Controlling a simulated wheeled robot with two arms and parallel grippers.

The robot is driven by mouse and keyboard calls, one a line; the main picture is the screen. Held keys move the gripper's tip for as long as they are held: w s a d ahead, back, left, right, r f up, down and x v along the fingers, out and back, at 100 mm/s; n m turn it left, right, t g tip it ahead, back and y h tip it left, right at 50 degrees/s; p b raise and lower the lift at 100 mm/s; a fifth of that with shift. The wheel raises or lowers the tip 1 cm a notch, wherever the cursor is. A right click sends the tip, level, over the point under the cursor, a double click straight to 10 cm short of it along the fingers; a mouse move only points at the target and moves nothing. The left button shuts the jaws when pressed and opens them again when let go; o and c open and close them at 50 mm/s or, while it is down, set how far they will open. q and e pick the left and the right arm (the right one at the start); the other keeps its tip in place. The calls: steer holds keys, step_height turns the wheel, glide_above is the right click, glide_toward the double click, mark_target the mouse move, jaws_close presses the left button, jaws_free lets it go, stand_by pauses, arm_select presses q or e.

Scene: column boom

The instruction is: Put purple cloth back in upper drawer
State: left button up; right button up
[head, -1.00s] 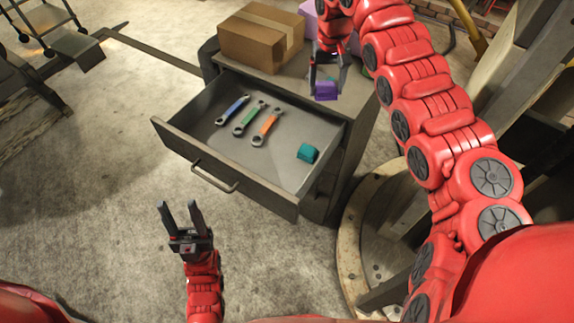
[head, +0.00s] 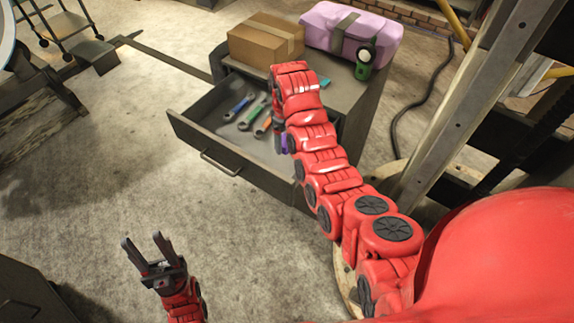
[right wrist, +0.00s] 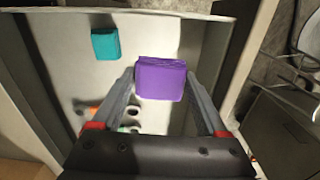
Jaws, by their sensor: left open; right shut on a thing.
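The purple cloth (right wrist: 160,79), a folded block, is between the fingertips of my right gripper (right wrist: 159,85), which is shut on it. In the head view a bit of the purple cloth (head: 287,144) shows beside my red arm, over the open upper drawer (head: 222,158). In the right wrist view the drawer floor lies behind the cloth; I cannot tell whether they touch. My right arm hides most of that gripper and part of the drawer in the head view. My left gripper (head: 143,245) is open and empty, over the floor in front of the drawer.
In the drawer lie a blue wrench (head: 238,107), a green wrench (head: 253,116), an orange wrench (head: 263,126) and a teal cloth (right wrist: 105,43). On the cabinet top are a cardboard box (head: 265,42), a pink case (head: 350,30) and a green-and-black tool (head: 366,62).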

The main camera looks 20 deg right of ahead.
steer(key=p, duration=0.3)
glide_above(287, 167)
step_height(287, 167, down, 8)
steer(key=shift+s+f, duration=0.1)
steer(key=shift+f, duration=1.35)
steer(key=shift+f+b, duration=0.2)
steer(key=shift+b, duration=0.15)
steer(key=o, duration=1.2)
